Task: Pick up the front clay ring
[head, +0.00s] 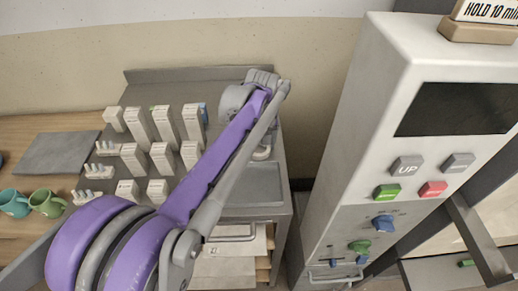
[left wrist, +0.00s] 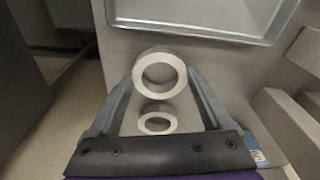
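The front clay ring (head: 262,154) is a pale, thick ring. In the left wrist view the front ring (left wrist: 160,53) is the larger one, nearer the tray, and sits between my left gripper's fingertips (left wrist: 162,72). The fingers press along both its sides. I cannot tell whether it still touches the cart top. A second ring (left wrist: 157,130) lies behind it, close to the palm. In the head view my left arm reaches over the cart, and the gripper is mostly hidden behind the wrist. My right gripper is not in view.
The grey cart (head: 225,75) has a sunken tray (head: 250,190) in front of the ring. Several white boxes (head: 194,119) stand to the left. A tall machine (head: 395,90) with buttons stands to the right across a narrow gap. Green mugs (head: 46,203) stand at far left.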

